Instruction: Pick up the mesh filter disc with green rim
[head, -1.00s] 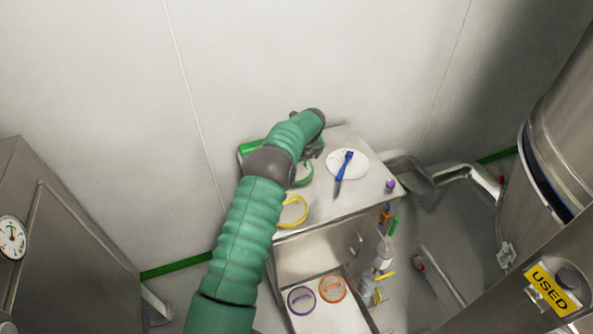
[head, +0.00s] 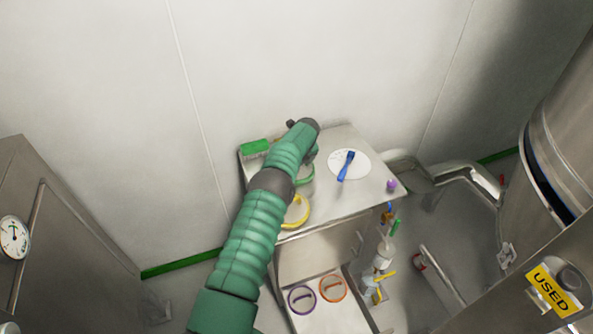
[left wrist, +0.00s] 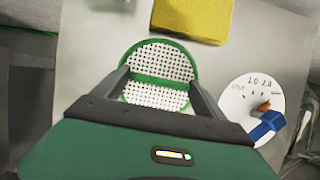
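The mesh filter disc with the green rim (left wrist: 158,64) lies on the steel cart top, white mesh with a green bar across its middle, in the left wrist view. In the head view only part of its green rim (head: 307,174) shows beside my arm. My left gripper (left wrist: 160,84) is open, with one finger on each side of the disc in the picture. I cannot tell whether the fingers touch it. The disc's near edge is hidden by the gripper body. My right gripper is not in view.
A yellow block (left wrist: 192,18) lies beyond the disc. Purple (head: 302,299) and orange (head: 333,289) discs sit below.

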